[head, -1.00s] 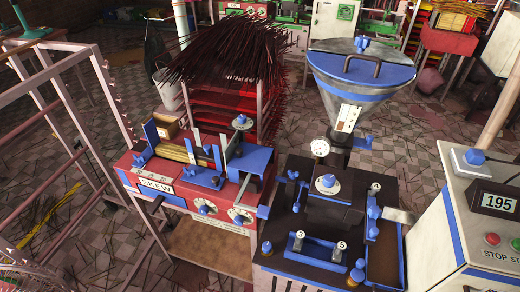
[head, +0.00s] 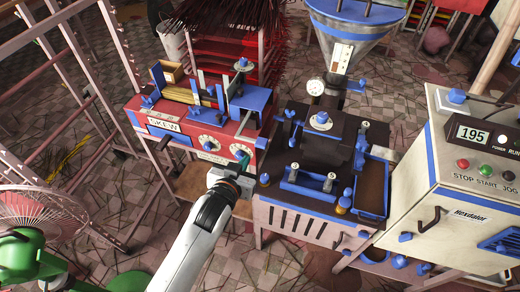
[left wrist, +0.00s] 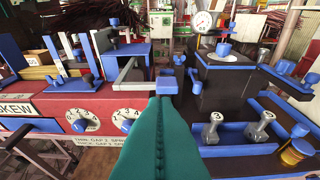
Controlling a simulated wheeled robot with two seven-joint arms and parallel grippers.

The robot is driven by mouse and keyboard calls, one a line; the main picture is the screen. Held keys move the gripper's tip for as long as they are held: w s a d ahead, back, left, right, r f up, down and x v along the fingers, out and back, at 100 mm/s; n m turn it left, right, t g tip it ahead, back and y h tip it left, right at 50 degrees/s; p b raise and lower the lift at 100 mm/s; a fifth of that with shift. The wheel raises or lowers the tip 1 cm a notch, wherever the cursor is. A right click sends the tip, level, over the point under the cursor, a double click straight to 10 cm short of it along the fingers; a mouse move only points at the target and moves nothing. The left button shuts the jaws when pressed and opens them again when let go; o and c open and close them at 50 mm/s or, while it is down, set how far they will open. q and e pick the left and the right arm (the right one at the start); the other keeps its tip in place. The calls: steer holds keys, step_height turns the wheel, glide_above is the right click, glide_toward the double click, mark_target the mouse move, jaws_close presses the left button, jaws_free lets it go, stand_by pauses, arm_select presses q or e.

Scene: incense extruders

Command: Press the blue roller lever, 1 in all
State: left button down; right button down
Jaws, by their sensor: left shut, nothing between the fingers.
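The red SKEW machine (head: 185,135) stands left of the dark extruder bench; its front carries numbered dials. A small blue lever end (head: 261,143) sticks out at its right side, which seems to be the roller lever. In the left wrist view a blue block (left wrist: 167,85) shows just past my fingertips, by the machine's right end. My left gripper (head: 243,161) is shut and empty, its teal fingers in front of the machine's right front corner. In the left wrist view the shut fingers (left wrist: 165,102) point at the blue block; I cannot tell whether they touch. My right gripper is not in view.
The dark extruder bench (head: 300,207) with a blue-railed weight holder (head: 308,190) stands close to the right of my gripper. A white control cabinet (head: 450,190) reading 195 is farther right. A wire rack (head: 95,120) and a pink fan (head: 42,210) are at left.

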arm_select(q)
steer(key=shift+t, duration=0.4)
steer(key=r, duration=0.5)
steer(key=shift+s+d, duration=0.25)
steer(key=shift+d, duration=0.05)
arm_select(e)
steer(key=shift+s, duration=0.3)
